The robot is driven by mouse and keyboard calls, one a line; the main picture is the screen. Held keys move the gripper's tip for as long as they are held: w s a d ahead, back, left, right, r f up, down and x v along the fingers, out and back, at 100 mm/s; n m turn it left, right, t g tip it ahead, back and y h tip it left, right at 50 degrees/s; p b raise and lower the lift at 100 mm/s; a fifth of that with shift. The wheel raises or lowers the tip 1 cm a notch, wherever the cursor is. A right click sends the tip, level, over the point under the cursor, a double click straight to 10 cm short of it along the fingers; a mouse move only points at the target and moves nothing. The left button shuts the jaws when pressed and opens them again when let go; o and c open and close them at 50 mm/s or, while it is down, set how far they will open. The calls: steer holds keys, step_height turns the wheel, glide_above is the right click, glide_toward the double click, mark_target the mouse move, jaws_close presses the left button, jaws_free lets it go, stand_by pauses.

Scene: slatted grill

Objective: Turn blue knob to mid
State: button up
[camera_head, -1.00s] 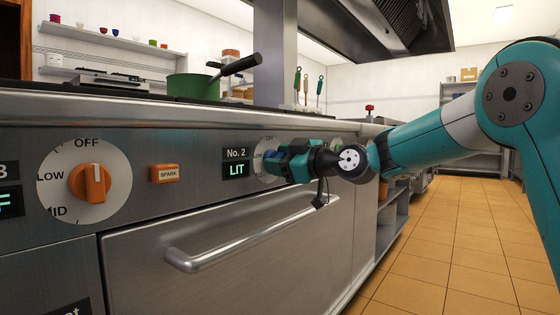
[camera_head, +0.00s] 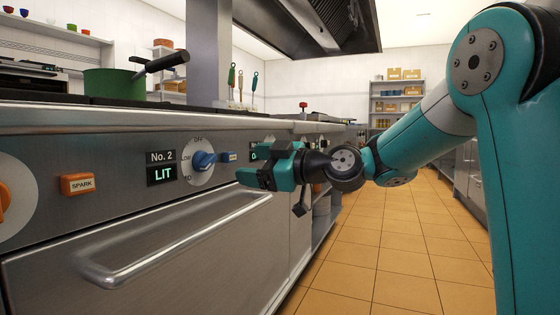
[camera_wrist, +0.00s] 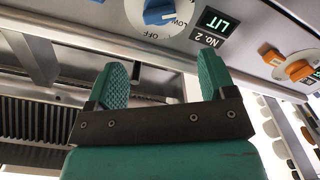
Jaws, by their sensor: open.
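The blue knob (camera_head: 205,160) sits on a white dial plate on the steel front panel, right of the "No. 2" label and a display reading LIT (camera_head: 162,175). In the wrist view the blue knob (camera_wrist: 158,12) is at the top edge and partly cut off, near the OFF and LOW marks; its pointer seems to be on the LOW side, but I cannot tell exactly. My gripper (camera_head: 245,178) is open and empty, to the right of the knob and apart from it. In the wrist view the two green fingers of my gripper (camera_wrist: 160,72) stand wide apart below the knob.
An orange spark button (camera_head: 77,183) and an orange knob (camera_head: 4,203) are on the panel to the left. An oven handle (camera_head: 170,240) sticks out below. A green pot (camera_head: 115,84) stands on the cooktop. Tiled floor (camera_head: 390,240) is free at the right.

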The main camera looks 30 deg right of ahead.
steer(key=v, duration=0.5)
steer(key=shift+s+d, duration=0.2)
steer(key=shift+s, duration=0.1)
steer(key=s+a+f+m+g+h+p, duration=0.15)
steer(key=s+a+f+g+p, duration=0.25)
steer(key=s+a+g+p, duration=0.8)
steer(key=s+a+f+m+g+h, duration=0.1)
steer(key=s+m+h, duration=0.1)
steer(key=s, duration=0.5)
steer(key=s+a+f+m+g+h, duration=0.2)
steer(key=s+m+h, duration=0.1)
steer(key=s, duration=0.3)
step_height(320, 180, up, 37)
steer(key=p, duration=3.8)
steer(key=shift+d+r, duration=0.2)
steer(key=shift+d, duration=0.05)
